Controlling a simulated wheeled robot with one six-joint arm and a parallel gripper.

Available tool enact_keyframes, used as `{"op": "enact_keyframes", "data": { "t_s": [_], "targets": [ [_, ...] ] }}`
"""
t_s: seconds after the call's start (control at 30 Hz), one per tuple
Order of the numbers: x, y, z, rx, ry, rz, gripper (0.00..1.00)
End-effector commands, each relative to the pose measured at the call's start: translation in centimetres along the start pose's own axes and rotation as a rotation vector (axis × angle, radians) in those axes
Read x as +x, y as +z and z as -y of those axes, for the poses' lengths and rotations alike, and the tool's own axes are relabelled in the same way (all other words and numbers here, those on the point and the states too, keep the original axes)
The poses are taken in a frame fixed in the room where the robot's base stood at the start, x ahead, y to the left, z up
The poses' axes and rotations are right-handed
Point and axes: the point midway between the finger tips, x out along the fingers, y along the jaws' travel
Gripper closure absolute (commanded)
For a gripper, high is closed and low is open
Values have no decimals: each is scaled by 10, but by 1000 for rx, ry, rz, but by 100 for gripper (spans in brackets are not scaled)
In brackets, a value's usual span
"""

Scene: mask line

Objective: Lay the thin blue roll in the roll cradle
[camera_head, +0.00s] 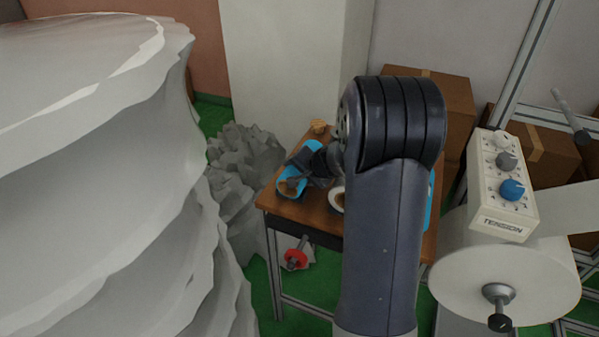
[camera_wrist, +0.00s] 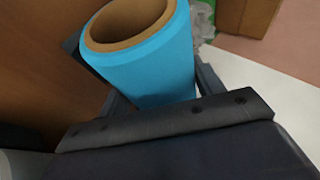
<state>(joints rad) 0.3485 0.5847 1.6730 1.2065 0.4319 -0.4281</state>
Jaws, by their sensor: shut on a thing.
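A blue roll (camera_wrist: 150,68) with a brown cardboard core fills the middle of the wrist view, its open end facing up. My gripper (camera_wrist: 140,62) is shut on it, with one dark finger on each side. In the head view, my gripper (camera_head: 316,172) is above the left part of the wooden table (camera_head: 322,222), partly hidden by my arm. The blue roll (camera_head: 287,187) shows there at the gripper's left, tilted, its brown core end visible. I cannot make out the roll cradle; my arm covers much of the table.
A white roll (camera_head: 337,197) with a brown centre is on the table beside my arm. A blue thing (camera_head: 430,202) shows at the table's right. A tension box (camera_head: 502,185) and a large white roll (camera_head: 505,285) stand at right. Large white wavy stacks (camera_head: 90,150) fill the left.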

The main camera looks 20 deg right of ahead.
Motion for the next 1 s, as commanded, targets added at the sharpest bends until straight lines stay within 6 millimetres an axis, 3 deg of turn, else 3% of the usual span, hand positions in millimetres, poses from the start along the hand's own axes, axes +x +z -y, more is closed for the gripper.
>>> {"op": "enact_keyframes", "data": {
  "t_s": [0.33,0.83,1.0],
  "targets": [
    [0,0,-2,1,3,0,12],
    [1,2,-6,3,10,3,12],
    [-11,1,-5,2,9,1,12]
  ]
}}
